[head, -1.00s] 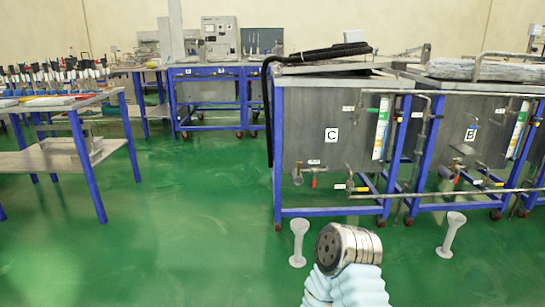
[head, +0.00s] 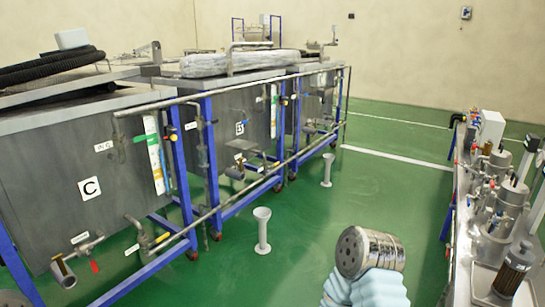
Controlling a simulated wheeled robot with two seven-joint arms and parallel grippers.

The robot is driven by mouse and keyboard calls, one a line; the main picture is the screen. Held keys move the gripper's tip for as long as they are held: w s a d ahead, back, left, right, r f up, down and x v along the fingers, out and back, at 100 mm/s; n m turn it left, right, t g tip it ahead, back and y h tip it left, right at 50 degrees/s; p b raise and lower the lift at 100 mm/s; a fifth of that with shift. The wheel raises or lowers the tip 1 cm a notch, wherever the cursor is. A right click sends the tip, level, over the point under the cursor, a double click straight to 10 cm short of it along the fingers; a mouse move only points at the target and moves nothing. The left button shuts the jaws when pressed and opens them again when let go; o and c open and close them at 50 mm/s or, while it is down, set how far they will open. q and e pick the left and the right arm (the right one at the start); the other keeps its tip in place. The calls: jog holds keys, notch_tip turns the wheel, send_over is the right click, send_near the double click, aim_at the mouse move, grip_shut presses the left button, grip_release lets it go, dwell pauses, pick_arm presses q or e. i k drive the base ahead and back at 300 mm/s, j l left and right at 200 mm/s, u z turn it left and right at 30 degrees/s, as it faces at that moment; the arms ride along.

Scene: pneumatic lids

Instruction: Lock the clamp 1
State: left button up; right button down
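Several metal vessels with fittings on their tops stand on a bench at the right edge of the head view. A nearer steel vessel (head: 513,203) and a farther steel vessel (head: 497,163) are among them. Clamp 1 cannot be picked out; the fittings are too small to tell apart, and I see no label for it. A metal cylinder with a light blue sleeve, part of my own arm (head: 372,252), rises from the bottom edge, left of the bench and apart from it. No gripper fingers show in the view.
The long bench (head: 461,245) runs along the right, with a dark cylinder (head: 513,268) at its near end. Grey tank C (head: 60,190) and more tanks in blue frames stand at left. Two pale floor posts (head: 262,231) (head: 327,169) stand between.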

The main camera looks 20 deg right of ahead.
aim_at(462, 165)
jog(key=i+z, duration=0.2)
jog(key=z, duration=0.25)
jog(key=i+z, duration=0.25)
jog(key=z, duration=0.15)
jog(key=i+j+z, duration=0.15)
jog(key=z, duration=0.3)
jog(key=i+j+z, duration=0.2)
jog(key=z, duration=0.2)
jog(key=i+j+z, duration=0.2)
jog(key=z, duration=0.25)
jog(key=i+j, duration=0.25)
jog(key=i, duration=0.2)
jog(key=i+j+u, duration=0.15)
jog(key=i+j, duration=0.35)
jog(key=i, duration=0.35)
jog(key=i+j+u, duration=0.1)
jog(key=i+j, duration=0.15)
jog(key=i, duration=0.2)
jog(key=i+j, duration=0.2)
jog(key=i, duration=0.2)
jog(key=u, duration=0.05)
